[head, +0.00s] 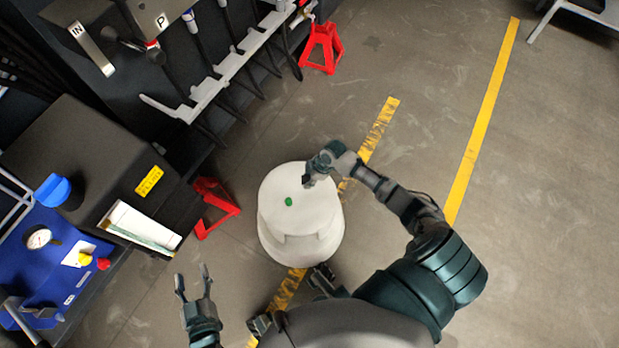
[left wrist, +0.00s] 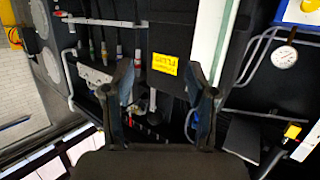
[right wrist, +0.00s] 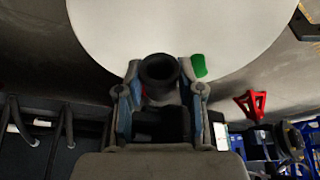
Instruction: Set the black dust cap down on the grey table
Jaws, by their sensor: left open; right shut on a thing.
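The black dust cap (right wrist: 158,74) is a short dark hollow cylinder between the fingertips of my right gripper (right wrist: 164,84) in the right wrist view. The right gripper (head: 312,181) is shut on it, over the right part of the round pale table (head: 300,225). The cap cannot be made out in the head view. I cannot tell whether it touches the tabletop. My left gripper (head: 193,277) is open and empty, left of the table; its spread fingers (left wrist: 160,92) also show in the left wrist view.
A small green thing (head: 289,201) lies on the tabletop beside the right gripper. Red stands (head: 215,207) (head: 321,47) are on the floor by the dark chassis. A black box with a yellow label (head: 149,180) and a blue panel with a gauge (head: 39,237) are at the left.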

